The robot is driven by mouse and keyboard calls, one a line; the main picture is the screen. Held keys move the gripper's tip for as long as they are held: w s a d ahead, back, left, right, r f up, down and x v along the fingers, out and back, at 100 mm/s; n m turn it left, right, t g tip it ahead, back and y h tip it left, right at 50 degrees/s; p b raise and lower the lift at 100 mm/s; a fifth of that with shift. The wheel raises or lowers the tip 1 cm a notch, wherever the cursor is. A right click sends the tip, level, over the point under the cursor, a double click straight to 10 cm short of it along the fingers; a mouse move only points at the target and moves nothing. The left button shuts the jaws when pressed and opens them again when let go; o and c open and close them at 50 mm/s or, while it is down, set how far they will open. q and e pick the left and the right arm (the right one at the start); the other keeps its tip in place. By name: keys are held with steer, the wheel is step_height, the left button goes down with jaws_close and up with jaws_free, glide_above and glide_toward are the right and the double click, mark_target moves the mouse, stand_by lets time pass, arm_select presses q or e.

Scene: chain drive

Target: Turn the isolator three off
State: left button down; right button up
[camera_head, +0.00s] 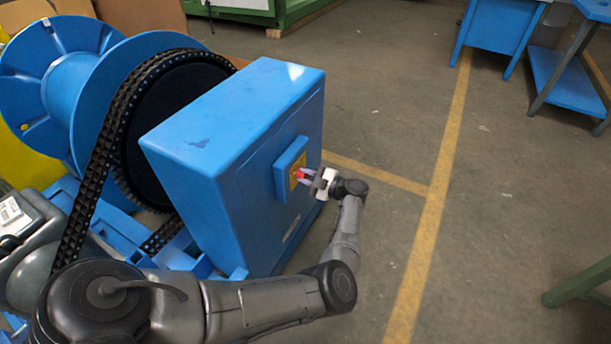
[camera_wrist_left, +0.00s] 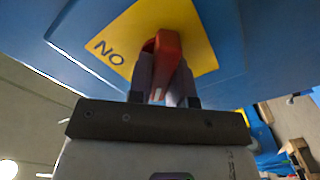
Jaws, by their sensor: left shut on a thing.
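The isolator is a red handle on a yellow plate (camera_wrist_left: 190,22) fixed to a blue box (camera_head: 290,168). The box sits on the side of a large blue housing (camera_head: 215,135). The red handle (camera_wrist_left: 166,48) shows between my fingers in the left wrist view. My left gripper (camera_head: 306,174) is shut on the red handle, coming at it from the right in the head view. The word "NO" is readable on the plate left of the handle; the rest of the plate is partly hidden by my fingers. My right gripper is not in view.
A black chain (camera_head: 100,160) runs over a dark sprocket left of the housing, beside a large blue spool (camera_head: 60,85). Open grey floor with yellow lines (camera_head: 440,180) lies to the right. Blue tables (camera_head: 500,35) stand at the back right.

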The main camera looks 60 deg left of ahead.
arm_select(q)
steer(key=c, duration=1)
jaws_free()
steer(key=shift+c, duration=0.2)
steer(key=v, duration=1.4)
steer(key=shift+p, duration=0.45)
steer(key=shift+s, duration=0.1)
